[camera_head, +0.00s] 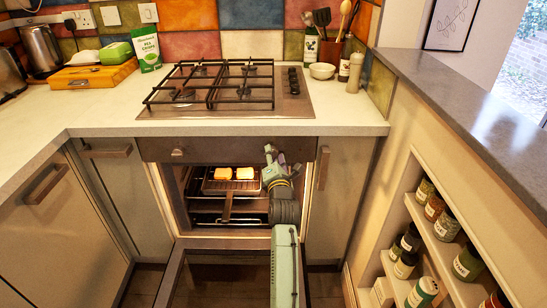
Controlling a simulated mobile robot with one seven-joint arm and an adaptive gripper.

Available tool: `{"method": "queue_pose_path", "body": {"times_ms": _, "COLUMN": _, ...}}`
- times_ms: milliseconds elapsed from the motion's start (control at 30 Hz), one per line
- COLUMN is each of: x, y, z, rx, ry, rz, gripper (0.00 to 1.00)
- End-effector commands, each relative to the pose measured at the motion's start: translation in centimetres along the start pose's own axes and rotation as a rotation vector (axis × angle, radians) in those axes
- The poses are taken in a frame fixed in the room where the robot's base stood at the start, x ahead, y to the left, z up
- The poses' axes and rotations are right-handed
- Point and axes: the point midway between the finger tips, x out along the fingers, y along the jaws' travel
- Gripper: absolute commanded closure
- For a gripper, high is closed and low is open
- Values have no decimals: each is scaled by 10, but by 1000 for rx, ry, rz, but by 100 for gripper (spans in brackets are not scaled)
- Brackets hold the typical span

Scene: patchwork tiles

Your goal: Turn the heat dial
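The oven's dark control panel (225,151) runs below the counter edge. One dial (178,152) shows at the panel's left end. My green gripper (275,157) is at the right part of the panel, well to the right of that dial, with its fingers pointing up toward the panel. If there is another dial behind my fingers, it is hidden. The fingers are small and overlap the panel, so I cannot tell whether they are open, shut or touching anything.
The oven door (222,275) is folded down beneath my arm. Two toast slices (233,174) lie on a rack (212,187) in the open oven. Above is a gas hob (225,88) with its own knobs (293,80). A spice shelf (440,250) stands at right.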

Motion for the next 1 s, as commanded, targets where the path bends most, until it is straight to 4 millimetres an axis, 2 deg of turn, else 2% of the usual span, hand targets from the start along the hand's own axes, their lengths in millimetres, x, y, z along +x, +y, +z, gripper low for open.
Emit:
{"method": "queue_pose_path", "body": {"times_ms": 67, "x": 0, "y": 0, "z": 0, "rx": 0, "ry": 0, "rz": 0, "gripper": 70}}
{"method": "queue_pose_path", "body": {"times_ms": 500, "x": 0, "y": 0, "z": 0, "rx": 0, "ry": 0, "rz": 0, "gripper": 98}}
{"method": "queue_pose_path", "body": {"times_ms": 767, "x": 0, "y": -2, "z": -1, "rx": 28, "ry": -1, "rz": 2, "gripper": 98}}
{"method": "queue_pose_path", "body": {"times_ms": 1000, "x": 0, "y": -4, "z": -3, "rx": 153, "ry": -9, "rz": 15, "gripper": 98}}
